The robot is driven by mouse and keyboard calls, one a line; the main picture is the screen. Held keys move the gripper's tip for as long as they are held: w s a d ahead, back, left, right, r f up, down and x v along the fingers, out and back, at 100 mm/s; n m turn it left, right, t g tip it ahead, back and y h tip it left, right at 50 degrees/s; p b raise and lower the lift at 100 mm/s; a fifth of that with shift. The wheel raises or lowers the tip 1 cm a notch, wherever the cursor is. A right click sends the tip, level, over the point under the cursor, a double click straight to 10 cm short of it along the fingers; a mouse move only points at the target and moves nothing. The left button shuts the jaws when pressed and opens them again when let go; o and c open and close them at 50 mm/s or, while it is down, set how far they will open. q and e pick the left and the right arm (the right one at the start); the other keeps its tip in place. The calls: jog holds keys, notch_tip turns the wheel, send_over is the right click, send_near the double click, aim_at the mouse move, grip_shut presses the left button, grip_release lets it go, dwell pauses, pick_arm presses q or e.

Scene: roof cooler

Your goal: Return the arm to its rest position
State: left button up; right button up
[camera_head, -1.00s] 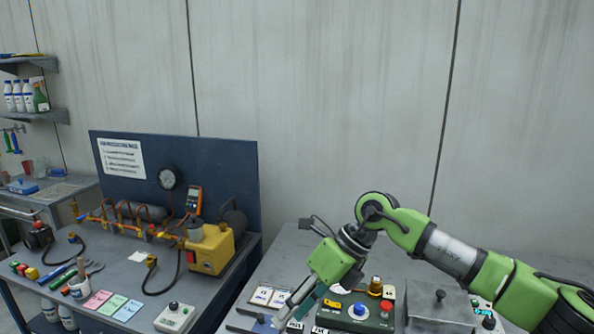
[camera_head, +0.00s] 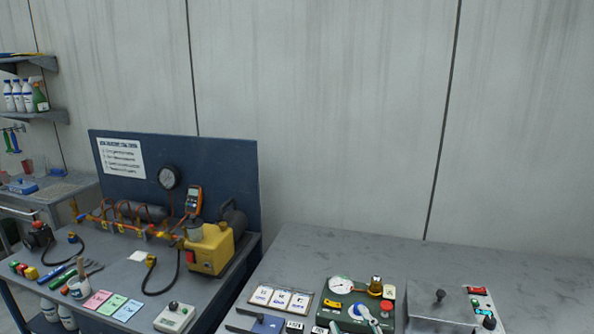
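Neither of my grippers nor my arms shows in the head view. The grey bench (camera_head: 340,248) at the right, where my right arm was, is now unobstructed in view. On it sits a green control box (camera_head: 325,312) with a round white gauge (camera_head: 341,285), a yellow switch and a red button (camera_head: 386,305).
A tray of white cards (camera_head: 281,298) lies left of the green box, and a grey metal box (camera_head: 440,306) stands right of it. The left table carries a yellow pump (camera_head: 210,250), pipes and a blue backboard (camera_head: 225,170). The bench's back is clear.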

jog(key=s+d+f+m+g+h, duration=0.1)
jog(key=s+d+f+m+g, duration=0.35)
jog(key=s+f, duration=0.8)
jog(key=s+d+f+m+g+h, duration=0.1)
jog(key=s+d+f+g, duration=0.6)
jog(key=s, duration=0.9)
notch_tip(320, 180, down, 31)
jog(key=s+a+g+b, duration=0.2)
jog(key=b, duration=0.3)
jog(key=s+d+f+b, duration=0.1)
jog(key=s+f+b, duration=0.1)
jog(key=s+f, duration=0.6)
jog(key=s+d+f+g+b, duration=0.1)
jog(key=s+d+f+b, duration=0.1)
jog(key=s+f, duration=0.7)
notch_tip(320, 180, down, 5)
jog(key=shift+s+f+n+b, duration=0.1)
jog(key=shift+s+n+b, duration=0.05)
jog(key=shift+n+b, duration=0.3)
